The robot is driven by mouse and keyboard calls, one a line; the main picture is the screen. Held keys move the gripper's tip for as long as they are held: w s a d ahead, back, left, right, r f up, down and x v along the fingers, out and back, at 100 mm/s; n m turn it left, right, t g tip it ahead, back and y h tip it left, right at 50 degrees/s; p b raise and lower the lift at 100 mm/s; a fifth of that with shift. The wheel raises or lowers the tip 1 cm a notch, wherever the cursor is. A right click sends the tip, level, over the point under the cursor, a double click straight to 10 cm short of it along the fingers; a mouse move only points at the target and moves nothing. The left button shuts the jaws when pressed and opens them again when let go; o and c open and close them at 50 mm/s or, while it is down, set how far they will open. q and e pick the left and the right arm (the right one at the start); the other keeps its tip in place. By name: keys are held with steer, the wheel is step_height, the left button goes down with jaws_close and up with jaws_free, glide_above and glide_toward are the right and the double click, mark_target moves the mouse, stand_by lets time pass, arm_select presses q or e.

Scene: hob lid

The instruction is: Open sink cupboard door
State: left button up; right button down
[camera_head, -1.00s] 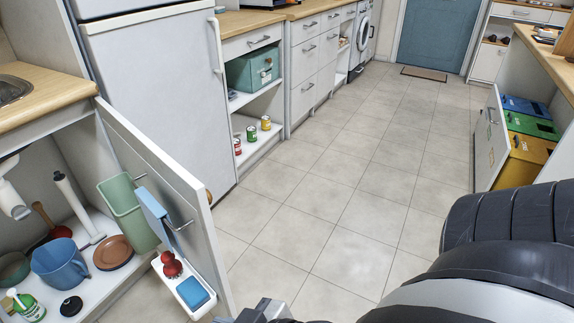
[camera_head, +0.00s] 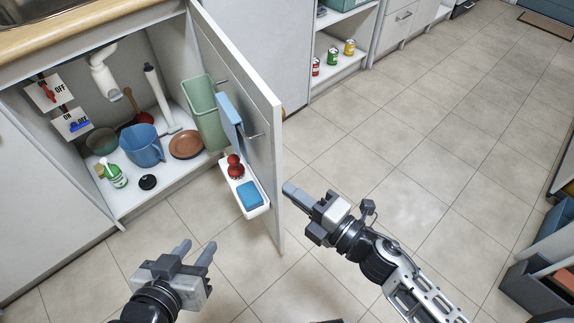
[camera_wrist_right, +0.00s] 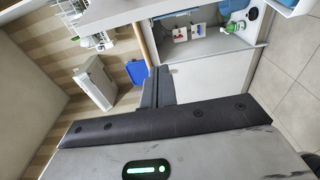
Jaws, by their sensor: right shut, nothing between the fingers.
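The sink cupboard door (camera_head: 262,92) stands wide open in the head view, its inner face carrying a green bin (camera_head: 205,115), a blue cloth on a rail and a white caddy (camera_head: 255,211) with a red brush and blue sponge. My right gripper (camera_head: 287,189) is shut and empty, its fingertips close to the door's outer side; whether they touch it I cannot tell. In the right wrist view its fingers (camera_wrist_right: 156,86) point toward the cupboard. My left gripper (camera_head: 197,250) is open and empty, low in front of the cupboard (camera_head: 125,204).
Inside the cupboard are a blue jug (camera_head: 144,147), a brown dish (camera_head: 186,145), a green bottle (camera_head: 112,176), a black plug and a drain pipe (camera_head: 103,75). A shelf with cans (camera_head: 332,56) stands beyond the door. Open floor (camera_head: 420,150) lies to the right.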

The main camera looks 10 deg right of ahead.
mark_target(278, 161)
steer(key=x, duration=1)
arm_select(q)
steer(key=shift+w+r, duration=0.15)
steer(key=shift+r, duration=0.1)
arm_select(e)
steer(key=shift+w+d, duration=0.25)
steer(key=shift+d, duration=0.75)
steer(key=shift+w+d, duration=0.25)
steer(key=shift+d, duration=0.8)
